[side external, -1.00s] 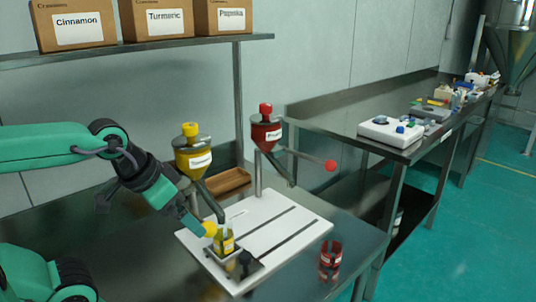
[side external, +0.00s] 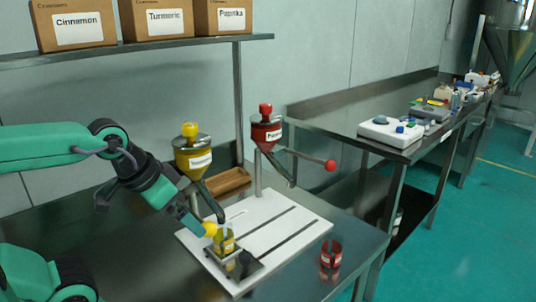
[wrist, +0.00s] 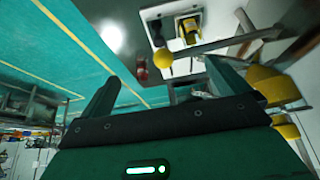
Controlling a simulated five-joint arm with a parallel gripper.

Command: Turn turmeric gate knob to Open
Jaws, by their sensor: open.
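The yellow turmeric hopper (side external: 193,160) stands over the white base plate, with a slanting spout. Its gate lever ends in a round yellow knob (side external: 209,229), low and left of the spout. The knob also shows in the wrist view (wrist: 163,61), on a grey rod running right. My gripper (side external: 197,224) is open close to this knob. In the wrist view its two fingers (wrist: 160,82) are spread, and the knob shows between and beyond them. I cannot tell whether they touch it. A jar with yellow contents (side external: 225,241) stands below the spout; it shows in the wrist view (wrist: 188,26).
The red paprika hopper (side external: 266,134) stands to the right, its red lever knob (side external: 331,165) sticking out. A red container (side external: 330,254) stands on the metal table (side external: 355,235), right of the white base plate (side external: 300,216). A wooden tray (side external: 230,182) lies behind.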

